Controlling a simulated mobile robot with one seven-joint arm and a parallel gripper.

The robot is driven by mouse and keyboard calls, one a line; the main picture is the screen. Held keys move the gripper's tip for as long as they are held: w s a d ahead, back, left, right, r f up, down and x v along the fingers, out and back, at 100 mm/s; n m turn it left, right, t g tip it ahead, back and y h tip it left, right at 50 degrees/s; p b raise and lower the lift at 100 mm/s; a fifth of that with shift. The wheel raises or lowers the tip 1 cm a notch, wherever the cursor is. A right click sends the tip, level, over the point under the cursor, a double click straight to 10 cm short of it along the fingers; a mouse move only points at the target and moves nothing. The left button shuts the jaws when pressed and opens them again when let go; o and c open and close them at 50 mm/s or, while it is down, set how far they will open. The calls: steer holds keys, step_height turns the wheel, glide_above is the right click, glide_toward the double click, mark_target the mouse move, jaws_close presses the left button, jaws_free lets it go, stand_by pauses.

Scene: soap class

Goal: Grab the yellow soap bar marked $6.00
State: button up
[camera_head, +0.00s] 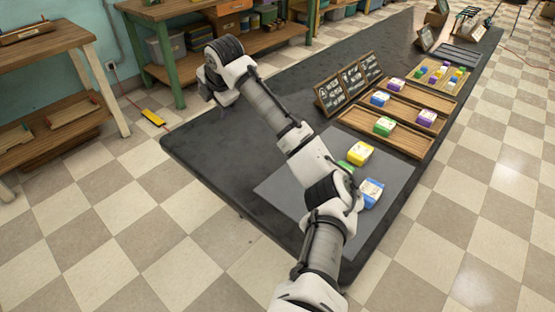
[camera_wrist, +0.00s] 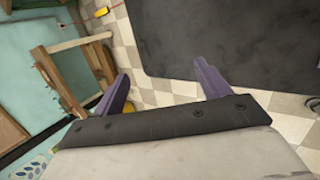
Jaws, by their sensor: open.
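A yellow soap bar (camera_head: 360,153) lies on the grey mat (camera_head: 285,190) on the dark table, with a green bar (camera_head: 346,166) and a blue-and-white bar (camera_head: 372,192) near it. Any price on it is too small to read. Smaller yellow pieces show in the far tray. My gripper (camera_wrist: 161,72) is open and empty, its purple fingers spread in the wrist view. My arm hides part of the mat and the green bar.
Wooden shelving (camera_head: 50,90) stands at the left. A yellow object (camera_head: 153,118) lies on the checkered floor. The table's left end (camera_head: 215,150) is bare.

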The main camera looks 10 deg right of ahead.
steer(key=s+d+f+g+h, duration=0.1)
steer(key=s+d+g, duration=0.3)
steer(key=d, duration=0.9)
steer(key=s+d+f+g+h, duration=0.15)
steer(key=s+d, duration=0.45)
steer(key=d, duration=0.8)
steer(key=shift+g, duration=0.35)
step_height(320, 180, down, 6)
steer(key=shift+f, duration=0.1)
steer(key=shift+s+a+f+p, duration=0.15)
steer(key=shift+f+p, duration=0.15)
steer(key=shift+f, duration=1.3)
steer(key=shift+s+a+f+p, duration=0.1)
steer(key=shift+f+p, duration=0.15)
steer(key=shift+f, duration=1.35)
steer(key=c, duration=1.1)
